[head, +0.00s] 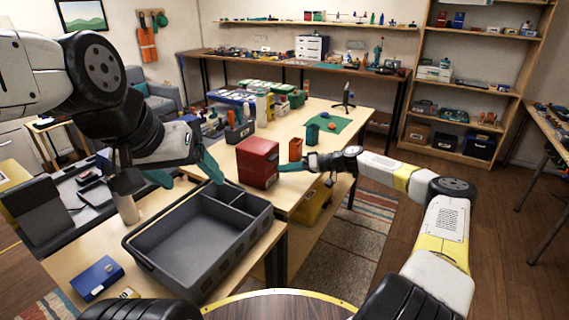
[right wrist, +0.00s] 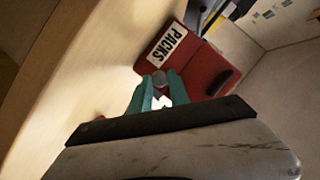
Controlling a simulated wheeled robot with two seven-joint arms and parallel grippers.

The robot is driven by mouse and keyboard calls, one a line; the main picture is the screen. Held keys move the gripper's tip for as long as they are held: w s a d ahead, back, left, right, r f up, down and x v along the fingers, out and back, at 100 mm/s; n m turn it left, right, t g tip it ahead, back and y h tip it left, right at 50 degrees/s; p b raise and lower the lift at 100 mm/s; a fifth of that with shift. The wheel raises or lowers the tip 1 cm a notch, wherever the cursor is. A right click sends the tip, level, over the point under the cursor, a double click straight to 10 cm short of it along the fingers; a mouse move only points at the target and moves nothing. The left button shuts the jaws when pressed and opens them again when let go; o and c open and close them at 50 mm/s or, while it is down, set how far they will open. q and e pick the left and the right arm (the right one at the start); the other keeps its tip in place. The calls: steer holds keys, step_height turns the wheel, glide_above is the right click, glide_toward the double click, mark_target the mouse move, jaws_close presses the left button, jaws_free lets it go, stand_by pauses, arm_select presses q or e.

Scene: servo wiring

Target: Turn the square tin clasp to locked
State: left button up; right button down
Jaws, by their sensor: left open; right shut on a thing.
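The square red tin (head: 258,160) stands on the wooden table, left of my right gripper (head: 284,167) in the head view. In the right wrist view the red tin (right wrist: 197,68) shows a white label reading PACKS. A grey, rounded clasp (right wrist: 159,77) sits at its near side, between the teal fingertips of my right gripper (right wrist: 158,85). These fingers are shut on the clasp; its exact turn is hard to read. My left gripper (head: 188,176) is open and empty, its teal fingers spread above the back left of the grey tray.
A grey divided tray (head: 150,262) fills the near table, with a blue box (head: 97,277) and a bottle (head: 126,207) to its left. Bottles and boxes crowd the table's back left.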

steer(key=shift+w+f+m+g+y, duration=0.1)
steer(key=shift+m+g+y, duration=0.35)
steer(key=shift+m, duration=0.65)
steer(key=c, duration=1.2)
jaws_free()
steer(key=shift+c, duration=0.2)
steer(key=shift+d, duration=0.15)
steer(key=v, duration=0.7)
steer(key=shift+d, duration=0.3)
